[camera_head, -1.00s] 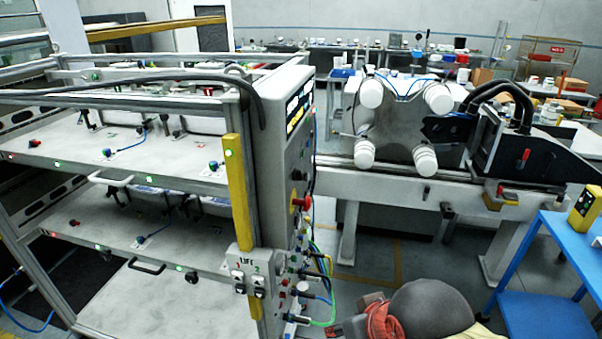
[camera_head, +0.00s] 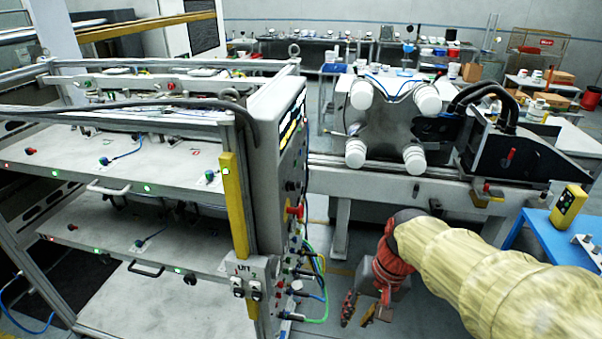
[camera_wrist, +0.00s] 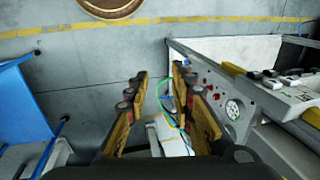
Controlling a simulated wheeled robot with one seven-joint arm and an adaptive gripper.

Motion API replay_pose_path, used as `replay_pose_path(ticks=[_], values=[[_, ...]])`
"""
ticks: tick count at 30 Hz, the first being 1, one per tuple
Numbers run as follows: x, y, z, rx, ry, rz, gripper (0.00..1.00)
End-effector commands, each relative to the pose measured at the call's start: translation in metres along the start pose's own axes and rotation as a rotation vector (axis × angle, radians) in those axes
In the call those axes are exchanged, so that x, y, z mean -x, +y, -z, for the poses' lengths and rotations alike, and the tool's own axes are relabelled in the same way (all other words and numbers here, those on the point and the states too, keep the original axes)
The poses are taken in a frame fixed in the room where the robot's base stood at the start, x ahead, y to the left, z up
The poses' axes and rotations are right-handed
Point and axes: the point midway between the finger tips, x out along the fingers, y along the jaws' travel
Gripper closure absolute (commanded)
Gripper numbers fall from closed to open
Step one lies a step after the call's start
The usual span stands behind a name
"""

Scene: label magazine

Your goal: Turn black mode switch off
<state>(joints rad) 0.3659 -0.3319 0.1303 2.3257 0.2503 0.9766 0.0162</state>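The control panel (camera_head: 288,165) on the right side of the rack is seen nearly edge-on in the head view. A small dark knob (camera_head: 291,186) sticks out of it above a red knob on a yellow base (camera_head: 295,210). I cannot tell for sure whether the dark knob is the black mode switch, nor its setting. My gripper (camera_head: 358,308) points down, right of the panel and apart from it. In the wrist view my gripper (camera_wrist: 160,80) is open, with nothing held between its fingers. A grey panel face (camera_wrist: 215,90) with dark and red controls lies to their right.
Green, yellow and blue cables (camera_head: 317,275) loop out from the panel's lower part. A grey box with black switches (camera_head: 250,275) sits on the rack's front corner. A blue table (camera_head: 548,240) stands at right, and a machine with white rollers (camera_head: 410,125) behind.

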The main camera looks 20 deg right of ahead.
Motion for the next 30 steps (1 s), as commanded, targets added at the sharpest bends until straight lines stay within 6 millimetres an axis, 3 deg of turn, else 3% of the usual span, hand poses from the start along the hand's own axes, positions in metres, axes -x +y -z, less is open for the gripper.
replay_pose_path(ticks=[5,11,15,19,21,24,30], values=[[0.000,-0.019,0.031,-0.334,-0.206,0.192,0.76],[0.015,-0.055,0.095,-0.723,-0.435,0.517,0.76],[0.047,-0.082,0.157,-0.929,-0.584,0.803,0.76],[0.091,-0.107,0.198,-0.988,-0.679,1.020,0.76],[0.118,-0.116,0.211,-0.990,-0.713,1.107,0.76],[0.143,-0.123,0.216,-0.994,-0.769,1.184,0.76],[0.146,-0.137,0.212,-1.003,-0.811,1.184,0.76]])
